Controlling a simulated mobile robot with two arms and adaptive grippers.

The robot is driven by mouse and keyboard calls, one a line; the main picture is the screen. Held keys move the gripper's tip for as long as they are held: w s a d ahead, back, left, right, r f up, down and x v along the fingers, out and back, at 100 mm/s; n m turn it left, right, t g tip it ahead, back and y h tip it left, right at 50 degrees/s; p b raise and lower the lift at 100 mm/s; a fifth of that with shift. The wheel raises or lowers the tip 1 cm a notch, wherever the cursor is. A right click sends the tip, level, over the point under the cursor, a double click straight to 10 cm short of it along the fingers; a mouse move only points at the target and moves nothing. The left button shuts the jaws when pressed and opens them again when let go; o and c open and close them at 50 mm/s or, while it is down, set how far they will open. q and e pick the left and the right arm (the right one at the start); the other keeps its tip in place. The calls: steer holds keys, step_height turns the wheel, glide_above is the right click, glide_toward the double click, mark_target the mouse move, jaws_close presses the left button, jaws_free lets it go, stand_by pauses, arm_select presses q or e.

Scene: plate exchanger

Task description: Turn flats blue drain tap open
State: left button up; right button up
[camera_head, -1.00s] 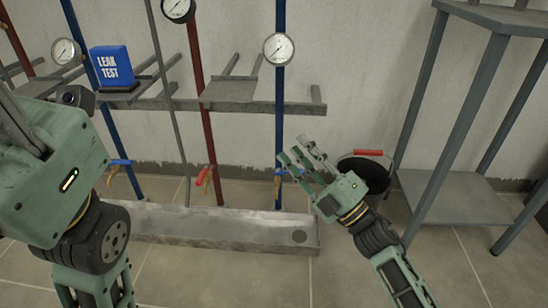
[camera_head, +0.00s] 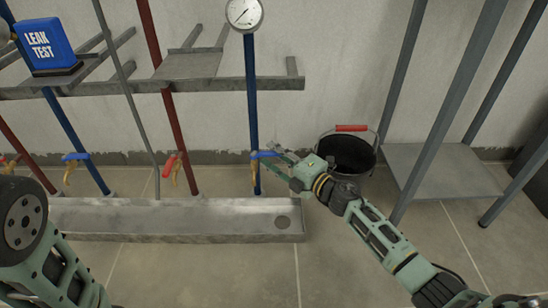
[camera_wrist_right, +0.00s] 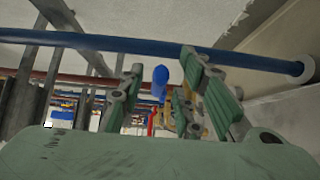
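A blue-handled drain tap (camera_head: 264,155) sits low on the right-hand blue pipe (camera_head: 252,100), above the metal trough, its handle lying roughly crosswise to the pipe. My right gripper (camera_head: 279,161) is open just right of this tap, with its fingers pointing at it. In the right wrist view the blue handle (camera_wrist_right: 160,80) shows end-on between the spread fingers of the right gripper (camera_wrist_right: 163,90); whether they touch it I cannot tell. Another blue-handled tap (camera_head: 76,157) is on the left blue pipe. Only part of my left arm shows at lower left; its gripper is out of view.
The metal trough (camera_head: 130,220) runs along the floor under the taps. A red-handled tap (camera_head: 170,164) is on the red pipe. A black bucket (camera_head: 347,153) stands behind my right gripper, and a grey metal stand (camera_head: 440,172) is at right.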

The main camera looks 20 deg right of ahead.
steer(key=shift+w+a, duration=0.1)
steer(key=shift+w, duration=0.15)
jaws_close()
stand_by(0.5)
